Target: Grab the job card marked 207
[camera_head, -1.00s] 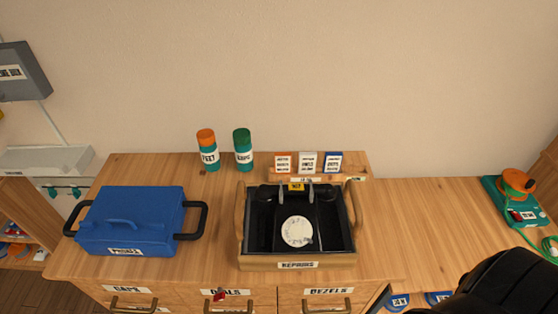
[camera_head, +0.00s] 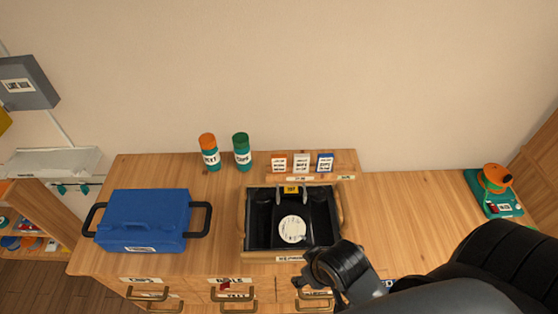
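A small yellow card (camera_head: 291,189) with dark marks, too small to read surely, sits at the back of the repairs tray (camera_head: 246,254), by the metal cradle prongs of a black dial phone (camera_head: 268,219). The phone has a round white dial (camera_head: 292,229). Three more cards stand in a wooden rack behind the tray: orange-edged (camera_head: 279,163), white (camera_head: 302,162) and blue (camera_head: 325,162); their print is unreadable. My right arm comes in from the lower right; its dark gripper end (camera_head: 338,270) is in front of the tray's right front corner, its fingers unclear. My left gripper is out of view.
A blue lidded box (camera_head: 143,218) with black side handles stands left of the tray. An orange-capped bottle (camera_head: 210,153) and a green-capped bottle (camera_head: 242,152) stand behind. Drawers with handles lie below the front edge. The worktop right of the tray is mostly clear.

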